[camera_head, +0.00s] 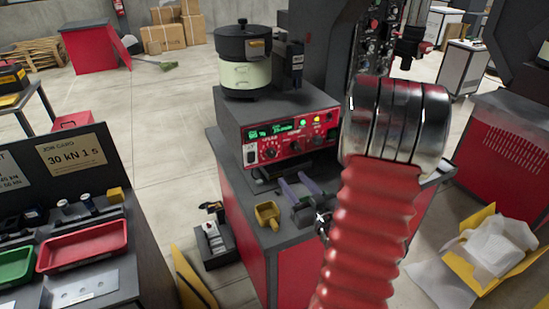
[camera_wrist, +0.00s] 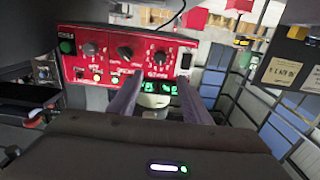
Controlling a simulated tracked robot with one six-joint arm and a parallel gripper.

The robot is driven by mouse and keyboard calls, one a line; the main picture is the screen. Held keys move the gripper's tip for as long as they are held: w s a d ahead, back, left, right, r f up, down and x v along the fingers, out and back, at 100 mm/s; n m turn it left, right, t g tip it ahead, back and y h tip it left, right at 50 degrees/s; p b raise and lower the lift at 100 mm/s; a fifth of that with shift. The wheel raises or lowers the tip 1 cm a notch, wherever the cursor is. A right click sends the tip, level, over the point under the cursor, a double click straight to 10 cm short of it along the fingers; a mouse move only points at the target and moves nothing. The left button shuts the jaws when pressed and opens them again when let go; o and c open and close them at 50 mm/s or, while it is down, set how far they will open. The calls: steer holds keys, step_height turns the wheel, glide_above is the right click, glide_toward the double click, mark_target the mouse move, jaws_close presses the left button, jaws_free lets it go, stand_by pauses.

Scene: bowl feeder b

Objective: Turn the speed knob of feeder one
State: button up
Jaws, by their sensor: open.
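The red control panel (camera_head: 300,138) faces me on a dark box on the cabinet, with green displays and a row of dark knobs. In the wrist view the panel (camera_wrist: 108,62) appears upside down. Its three large knobs there are a left knob (camera_wrist: 88,48), a middle knob (camera_wrist: 125,52) and a right knob (camera_wrist: 160,57). I cannot read which one is feeder one's speed knob. My gripper (camera_head: 294,177) is open and empty, just in front of and below the panel. In the wrist view my gripper (camera_wrist: 160,82) has its fingers either side of a green display, apart from the knobs.
A black and cream round feeder (camera_head: 246,72) stands on the box. A small yellow bin (camera_head: 267,214) sits on the cabinet top, left of my gripper. A bench with a red tray (camera_head: 85,247) is at the left. A yellow bin with plastic (camera_head: 480,262) lies right.

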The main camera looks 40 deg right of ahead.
mark_target(273, 154)
steer(key=shift+w, duration=0.1)
steer(key=x, duration=1.3)
steer(key=shift+w+d, duration=0.15)
steer(key=shift+w, duration=0.15)
steer(key=shift+c, duration=0.5)
steer(key=c, duration=0.9)
